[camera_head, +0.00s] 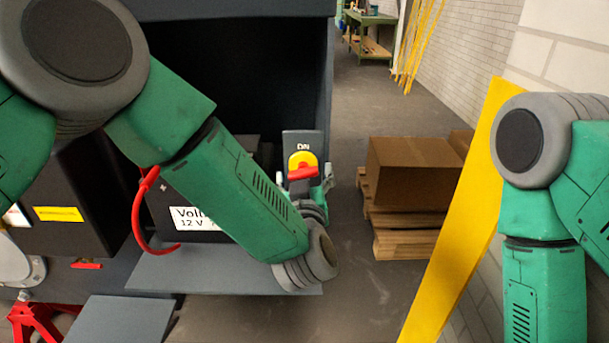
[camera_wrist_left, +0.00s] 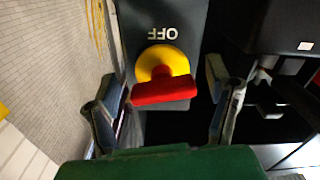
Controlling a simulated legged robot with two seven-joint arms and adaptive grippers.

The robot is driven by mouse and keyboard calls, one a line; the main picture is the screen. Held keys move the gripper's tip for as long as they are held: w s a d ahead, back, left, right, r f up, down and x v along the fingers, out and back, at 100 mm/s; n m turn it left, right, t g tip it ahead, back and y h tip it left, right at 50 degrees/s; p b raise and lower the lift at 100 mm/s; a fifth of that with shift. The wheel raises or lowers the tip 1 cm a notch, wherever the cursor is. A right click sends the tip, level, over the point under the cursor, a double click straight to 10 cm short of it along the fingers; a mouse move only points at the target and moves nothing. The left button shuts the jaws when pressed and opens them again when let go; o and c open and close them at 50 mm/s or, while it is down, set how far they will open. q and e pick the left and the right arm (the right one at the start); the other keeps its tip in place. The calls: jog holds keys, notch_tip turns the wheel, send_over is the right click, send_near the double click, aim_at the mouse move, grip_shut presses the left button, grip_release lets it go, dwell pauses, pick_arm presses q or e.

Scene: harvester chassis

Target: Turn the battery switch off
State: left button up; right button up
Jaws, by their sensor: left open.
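The battery switch (camera_head: 303,160) has a yellow round base and a red handle on a dark upright panel marked ON above it. In the left wrist view the switch (camera_wrist_left: 160,63) appears upside down, with OFF lettering beside the yellow base. Its red handle (camera_wrist_left: 162,91) lies roughly crosswise, slightly tilted. My left gripper (camera_head: 306,190) is at the switch, partly hidden behind my forearm. In the wrist view my left gripper (camera_wrist_left: 163,92) is open, one finger on each side of the handle, with visible gaps. My right arm shows at the right, but its gripper is out of frame.
A dark battery with a white Volt label (camera_head: 190,217) and a red cable (camera_head: 140,215) sit left of the switch on a grey shelf (camera_head: 215,280). A cardboard box (camera_head: 410,175) on pallets and a yellow beam (camera_head: 455,235) stand to the right.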

pick_arm(q)
jog(key=c, duration=1.2)
jog(key=shift+o, duration=0.2)
jog(key=shift+r+m+p, duration=0.2)
jog(key=shift+m+p, duration=0.4)
jog(key=shift+m, duration=0.2)
jog(key=shift+f+m+p, duration=0.1)
jog(key=shift+m+p, duration=0.2)
jog(key=shift+m, duration=0.3)
jog(key=o, duration=1.2)
jog(key=shift+c, duration=0.2)
jog(key=shift+f, duration=0.1)
jog(key=shift+s, duration=0.1)
